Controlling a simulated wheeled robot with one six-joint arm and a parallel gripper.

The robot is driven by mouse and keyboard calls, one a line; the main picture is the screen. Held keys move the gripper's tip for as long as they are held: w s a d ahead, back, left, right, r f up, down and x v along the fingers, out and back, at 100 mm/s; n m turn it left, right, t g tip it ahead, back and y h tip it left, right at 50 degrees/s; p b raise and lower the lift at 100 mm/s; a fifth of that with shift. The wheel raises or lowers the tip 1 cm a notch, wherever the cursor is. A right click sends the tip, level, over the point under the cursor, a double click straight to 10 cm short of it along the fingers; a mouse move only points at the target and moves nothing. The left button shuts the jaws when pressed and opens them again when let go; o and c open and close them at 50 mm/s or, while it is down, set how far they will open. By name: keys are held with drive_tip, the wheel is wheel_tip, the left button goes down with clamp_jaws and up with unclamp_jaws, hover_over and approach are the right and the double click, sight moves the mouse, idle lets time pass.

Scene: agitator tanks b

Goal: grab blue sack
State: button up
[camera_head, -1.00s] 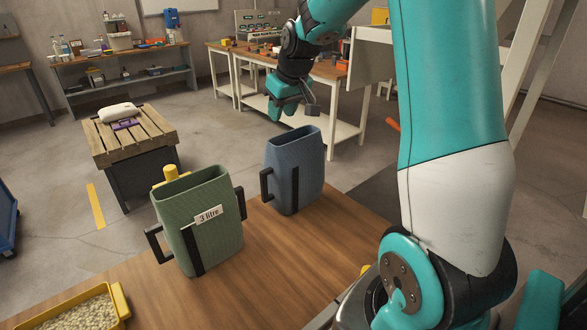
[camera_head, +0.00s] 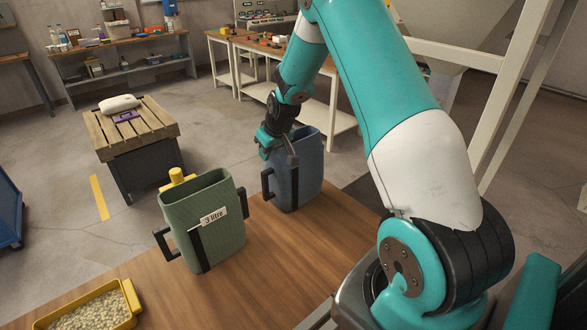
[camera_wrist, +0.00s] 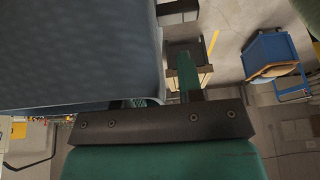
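The blue sack (camera_head: 305,175) stands upright on the wooden table, with an open top, a dark strap and a black handle (camera_head: 267,184) on its left side. In the wrist view its blue wall (camera_wrist: 75,55) fills the upper left, close to the camera. My gripper (camera_head: 279,148) is at the sack's upper left rim, above the handle. Its fingers look apart. In the wrist view one teal finger (camera_wrist: 188,75) shows just right of the sack; the other is mostly hidden. I cannot tell whether either finger touches the sack.
A green sack (camera_head: 207,222) labelled "3 litre" stands in front and left of the blue one, with its own handles. A yellow tray (camera_head: 131,297) of pale pellets sits at the table's near left. The wooden tabletop (camera_head: 290,250) is clear in front of the blue sack.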

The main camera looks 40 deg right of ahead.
drive_tip(key=shift+f, duration=0.1)
clamp_jaws()
drive_tip(key=shift+w, duration=0.1)
